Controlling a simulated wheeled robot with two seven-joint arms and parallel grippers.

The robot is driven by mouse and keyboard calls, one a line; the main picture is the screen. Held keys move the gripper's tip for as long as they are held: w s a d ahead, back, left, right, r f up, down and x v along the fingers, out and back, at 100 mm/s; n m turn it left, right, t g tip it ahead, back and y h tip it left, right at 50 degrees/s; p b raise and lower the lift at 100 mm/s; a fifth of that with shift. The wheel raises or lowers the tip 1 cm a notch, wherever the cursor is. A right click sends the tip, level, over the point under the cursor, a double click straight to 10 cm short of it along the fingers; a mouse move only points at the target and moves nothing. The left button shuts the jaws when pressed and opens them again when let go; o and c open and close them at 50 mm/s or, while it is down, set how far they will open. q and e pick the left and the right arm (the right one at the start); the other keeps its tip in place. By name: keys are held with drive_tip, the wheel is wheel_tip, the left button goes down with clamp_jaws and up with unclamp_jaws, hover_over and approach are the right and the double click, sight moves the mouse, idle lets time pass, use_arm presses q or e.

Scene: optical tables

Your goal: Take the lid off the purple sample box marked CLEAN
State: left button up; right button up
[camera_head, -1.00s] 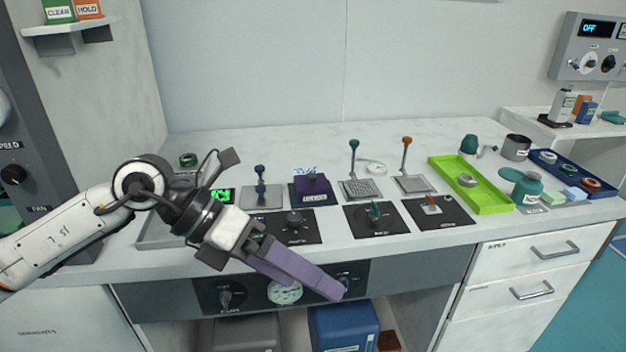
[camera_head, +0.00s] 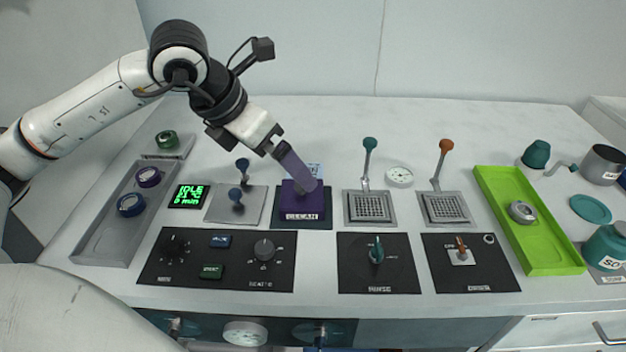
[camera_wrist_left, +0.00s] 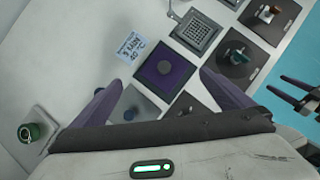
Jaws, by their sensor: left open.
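The purple sample box (camera_head: 302,207) marked CLEAN stands on a dark square pad in the middle of the bench, its lid on.
A black control panel (camera_head: 215,262) lies in front of the box. A plate with blue-knobbed levers (camera_head: 250,207) is left of it, and a grate with a tall teal lever (camera_head: 369,208) right. A dark forked part (camera_wrist_left: 298,98) shows at the wrist view's right edge.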

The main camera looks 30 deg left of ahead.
sight(296, 187)
use_arm(q)
drive_tip(key=x, duration=0.3)
drive_tip(key=shift+s+d+f, duration=0.1)
drive_tip(key=shift+s+f, duration=0.15)
drive_tip(key=shift+f, duration=0.05)
drive_tip(key=p+x, duration=0.1)
drive_tip(key=x, duration=0.3)
drive_tip(key=shift+d+f, duration=0.15)
drive_tip(key=shift+f, duration=0.15)
drive_tip(key=c, duration=1)
drive_tip(key=shift+s+f, duration=0.1)
clamp_jaws()
